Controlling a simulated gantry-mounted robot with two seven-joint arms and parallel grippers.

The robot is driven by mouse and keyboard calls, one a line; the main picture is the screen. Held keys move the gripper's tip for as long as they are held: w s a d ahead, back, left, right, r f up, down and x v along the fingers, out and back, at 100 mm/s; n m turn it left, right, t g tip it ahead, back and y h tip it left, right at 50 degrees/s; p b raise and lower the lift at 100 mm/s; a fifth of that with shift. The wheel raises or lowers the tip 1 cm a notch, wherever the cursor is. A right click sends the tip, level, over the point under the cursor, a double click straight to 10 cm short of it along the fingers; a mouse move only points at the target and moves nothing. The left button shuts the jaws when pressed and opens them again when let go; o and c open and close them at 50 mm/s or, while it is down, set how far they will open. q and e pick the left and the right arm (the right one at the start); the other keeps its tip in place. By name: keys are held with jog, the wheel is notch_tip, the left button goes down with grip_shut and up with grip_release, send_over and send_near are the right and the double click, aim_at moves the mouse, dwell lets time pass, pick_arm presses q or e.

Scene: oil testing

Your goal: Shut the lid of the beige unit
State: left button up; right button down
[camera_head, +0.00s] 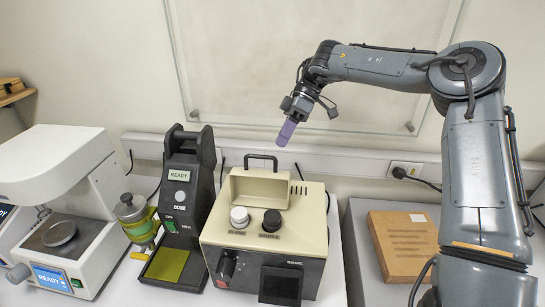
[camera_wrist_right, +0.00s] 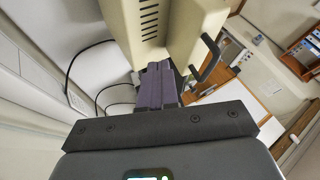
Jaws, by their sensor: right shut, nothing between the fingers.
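The beige unit (camera_head: 215,240) stands on the bench in the middle of the head view. Its lid (camera_head: 260,187) is raised at the back, hollow side to the front, with a dark handle (camera_head: 262,157) on its upper edge. Two caps, one white (camera_head: 239,216) and one black (camera_head: 271,220), show in front of the lid. My right gripper (camera_head: 286,133) is shut and empty, its purple fingers above and behind the lid. In the right wrist view, the shut fingers (camera_wrist_right: 157,85) point toward the lid (camera_wrist_right: 195,30) and handle (camera_wrist_right: 207,60). My left gripper is out of view.
A dark dosing stand (camera_head: 188,190) stands close left of the unit, with a white machine (camera_head: 65,190) further left. A brown box (camera_head: 403,245) lies to the right. The wall and a cable rail (camera_head: 320,160) are behind the unit.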

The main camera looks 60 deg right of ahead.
aim_at(274, 158)
jog(key=p+x, duration=0.1)
jog(key=x, duration=0.4)
jog(key=shift+a+r, duration=0.1)
jog(key=shift+s+a+r+p, duration=0.1)
jog(key=shift+s+a+p, duration=0.15)
jog(key=shift+a, duration=0.3)
jog(key=shift+s+a+r+p, duration=0.15)
jog(key=shift+a+p, duration=0.1)
jog(key=shift+a, duration=0.35)
jog(key=shift+s+a+r+p, duration=0.1)
jog(key=shift+s+a+p, duration=0.15)
jog(key=shift+a, duration=0.3)
